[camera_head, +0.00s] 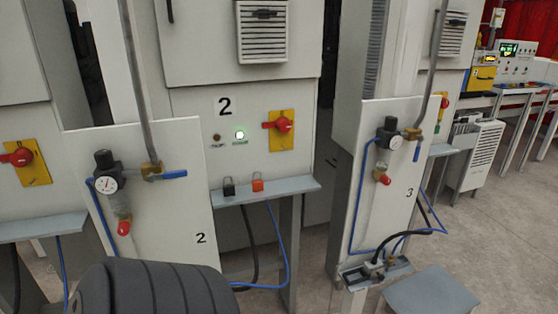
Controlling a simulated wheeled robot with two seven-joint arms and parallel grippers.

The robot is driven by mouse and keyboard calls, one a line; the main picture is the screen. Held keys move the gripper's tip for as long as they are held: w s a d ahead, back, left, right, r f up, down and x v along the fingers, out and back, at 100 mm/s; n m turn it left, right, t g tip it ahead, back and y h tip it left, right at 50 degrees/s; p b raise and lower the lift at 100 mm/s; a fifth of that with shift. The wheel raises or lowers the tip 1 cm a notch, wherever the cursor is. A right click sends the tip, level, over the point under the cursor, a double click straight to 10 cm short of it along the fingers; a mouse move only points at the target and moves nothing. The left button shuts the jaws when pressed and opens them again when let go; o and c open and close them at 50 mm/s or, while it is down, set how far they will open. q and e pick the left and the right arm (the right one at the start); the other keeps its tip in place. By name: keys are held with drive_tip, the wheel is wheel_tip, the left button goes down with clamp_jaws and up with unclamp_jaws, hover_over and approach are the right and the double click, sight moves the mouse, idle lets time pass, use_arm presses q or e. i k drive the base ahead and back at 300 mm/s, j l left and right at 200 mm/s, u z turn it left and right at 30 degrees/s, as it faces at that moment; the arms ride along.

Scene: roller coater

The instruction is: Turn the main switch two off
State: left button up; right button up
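Main switch two is a red rotary handle (282,125) on a yellow plate, on the front of the pale cabinet marked 2 (190,105). The handle lies about level, with its narrow end pointing left. Neither of my grippers shows in this view, so nothing is seen touching the switch.
Panels with gauges, valves and blue hoses stand at front left (165,215) and right (350,200). Another red switch (22,157) is at far left.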

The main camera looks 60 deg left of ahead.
sight(284, 124)
drive_tip(key=u, duration=1.55)
